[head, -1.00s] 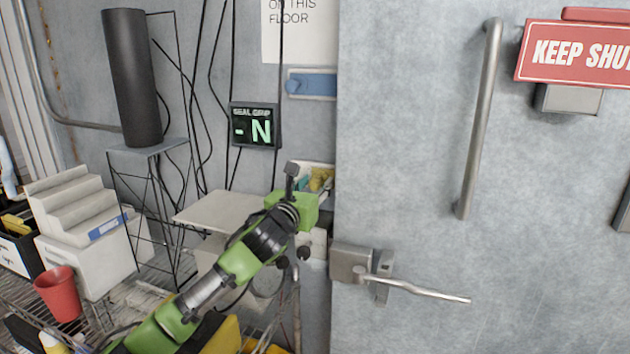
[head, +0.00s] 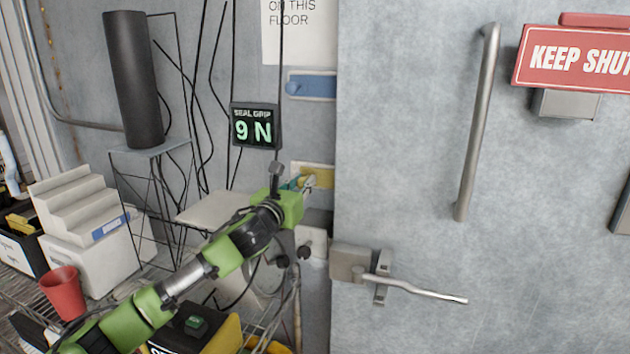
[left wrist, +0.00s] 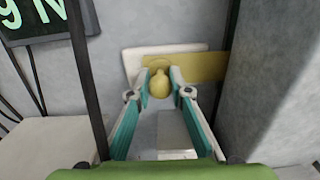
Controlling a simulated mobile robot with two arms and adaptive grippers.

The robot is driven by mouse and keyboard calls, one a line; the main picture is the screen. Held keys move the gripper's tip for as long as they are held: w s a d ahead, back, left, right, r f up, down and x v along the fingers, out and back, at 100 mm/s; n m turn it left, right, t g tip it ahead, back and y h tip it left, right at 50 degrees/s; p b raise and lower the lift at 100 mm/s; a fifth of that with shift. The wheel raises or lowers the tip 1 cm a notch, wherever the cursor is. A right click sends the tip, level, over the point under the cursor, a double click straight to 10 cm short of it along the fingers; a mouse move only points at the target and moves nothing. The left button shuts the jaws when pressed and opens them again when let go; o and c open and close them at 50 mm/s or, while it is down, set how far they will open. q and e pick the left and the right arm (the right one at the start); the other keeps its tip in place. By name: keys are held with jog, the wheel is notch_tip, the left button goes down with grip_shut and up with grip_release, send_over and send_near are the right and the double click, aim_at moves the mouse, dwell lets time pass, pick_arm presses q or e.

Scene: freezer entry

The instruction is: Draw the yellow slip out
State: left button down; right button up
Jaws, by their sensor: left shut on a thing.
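The yellow slip (left wrist: 205,66) is a flat bar with a rounded knob (left wrist: 159,84), lying across a pale backing plate (left wrist: 136,60) on the grey wall. Its right end reaches the door's edge. In the head view the slip (head: 322,178) shows just left of the door. My left gripper (left wrist: 159,80) has its teal-sided fingers on both sides of the knob and is shut on it. In the head view the left gripper (head: 296,184) partly covers the knob and plate. My right gripper is not in view.
The grey freezer door (head: 420,150) with its long handle (head: 480,120) and lever latch (head: 410,287) fills the right. A seal grip display (head: 254,126) reads 9 N above the gripper. A blue slip (head: 312,86) sits higher. A shelf (head: 215,208) stands left.

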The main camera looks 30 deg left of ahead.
pick_arm(q)
jog(key=shift+s+a, duration=0.25)
jog(key=shift+a, duration=0.75)
jog(key=c, duration=1.8)
grip_release()
jog(key=shift+s+d, duration=0.1)
jog(key=shift+v, duration=5.9)
